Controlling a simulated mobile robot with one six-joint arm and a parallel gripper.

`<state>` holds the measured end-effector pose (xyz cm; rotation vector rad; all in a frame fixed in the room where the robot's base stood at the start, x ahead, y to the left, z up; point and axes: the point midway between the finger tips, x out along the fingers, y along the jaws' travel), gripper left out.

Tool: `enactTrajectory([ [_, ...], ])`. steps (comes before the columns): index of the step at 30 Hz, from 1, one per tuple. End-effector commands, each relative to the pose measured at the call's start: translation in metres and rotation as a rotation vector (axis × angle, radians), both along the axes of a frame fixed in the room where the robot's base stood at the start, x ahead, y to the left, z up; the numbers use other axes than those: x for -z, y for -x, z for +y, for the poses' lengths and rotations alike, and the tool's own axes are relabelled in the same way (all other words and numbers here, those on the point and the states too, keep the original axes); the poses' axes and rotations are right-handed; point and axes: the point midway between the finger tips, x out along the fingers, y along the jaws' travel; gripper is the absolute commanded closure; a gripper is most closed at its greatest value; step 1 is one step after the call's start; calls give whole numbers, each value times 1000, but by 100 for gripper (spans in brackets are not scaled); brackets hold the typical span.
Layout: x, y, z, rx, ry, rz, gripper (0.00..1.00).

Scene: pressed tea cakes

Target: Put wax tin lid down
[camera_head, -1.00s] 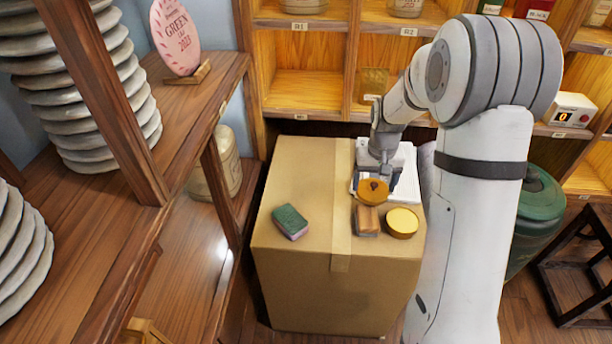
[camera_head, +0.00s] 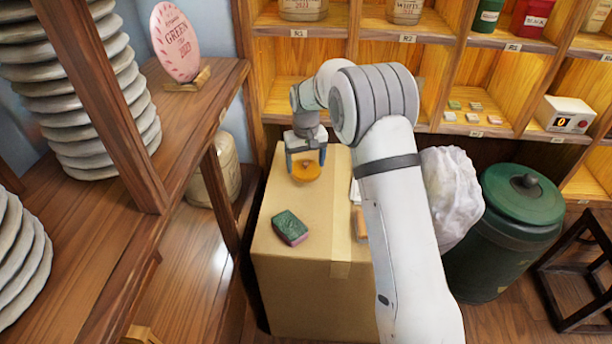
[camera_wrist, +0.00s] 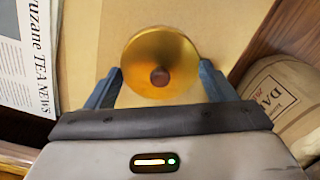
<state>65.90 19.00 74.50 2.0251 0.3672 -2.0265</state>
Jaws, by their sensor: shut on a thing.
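The wax tin lid (camera_head: 305,172) is a round golden disc with a small brown knob. My gripper (camera_head: 306,160) is shut on it, over the back left part of the cardboard box. In the wrist view the lid (camera_wrist: 160,65) sits between my two blue fingers (camera_wrist: 160,84), its knob toward the camera. I cannot tell whether the lid touches the box top. The open wax tin is hidden behind my arm in the head view.
A green and pink sponge (camera_head: 290,228) lies on the cardboard box (camera_head: 300,260), in front of the lid. A brown block (camera_head: 360,224) shows partly beside my arm. A newspaper (camera_wrist: 28,50) lies left in the wrist view. Shelves (camera_head: 284,92) stand behind; the box's left part is mostly clear.

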Motion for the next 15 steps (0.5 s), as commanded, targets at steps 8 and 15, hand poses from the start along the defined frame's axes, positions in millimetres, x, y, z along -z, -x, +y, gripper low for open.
enactTrajectory([
  [8, 42, 1, 0, 0, 1, 3, 44],
  [15, 48, 0, 1, -1, 0, -1, 44],
])
